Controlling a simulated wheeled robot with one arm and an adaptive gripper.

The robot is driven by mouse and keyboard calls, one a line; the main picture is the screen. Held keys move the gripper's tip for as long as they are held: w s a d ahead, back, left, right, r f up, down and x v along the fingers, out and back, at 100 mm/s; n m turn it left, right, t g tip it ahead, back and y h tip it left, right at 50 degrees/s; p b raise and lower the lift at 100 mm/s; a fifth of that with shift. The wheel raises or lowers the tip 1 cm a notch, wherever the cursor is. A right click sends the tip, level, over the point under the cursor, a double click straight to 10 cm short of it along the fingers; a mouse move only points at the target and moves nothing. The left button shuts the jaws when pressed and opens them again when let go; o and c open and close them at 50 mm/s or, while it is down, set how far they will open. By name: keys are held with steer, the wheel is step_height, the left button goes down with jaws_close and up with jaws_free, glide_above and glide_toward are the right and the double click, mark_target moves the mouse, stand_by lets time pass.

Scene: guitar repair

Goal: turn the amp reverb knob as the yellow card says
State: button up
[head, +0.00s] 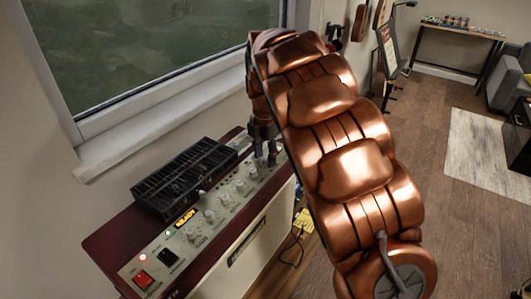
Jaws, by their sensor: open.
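The amp (116,237) stands by the wall under the window, dark red on top with a cream front. I cannot read which knob is reverb. My gripper (265,160) points down over the far end of the panel, open, with its fingers close to the knobs there. Whether it touches one is unclear, and my copper arm hides part of that end. A yellow card (304,221) shows low beside the amp, its text unreadable.
A black slotted tray (184,177) sits on the amp top behind the knobs. The window sill (150,136) runs along the wall. A workbench (458,33), a rug (482,150) and a grey sofa (508,78) are farther right. Wooden floor is open between.

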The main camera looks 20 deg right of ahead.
steer(key=shift+f, duration=0.1)
steer(key=shift+c, duration=0.3)
jaws_close()
stand_by(0.4)
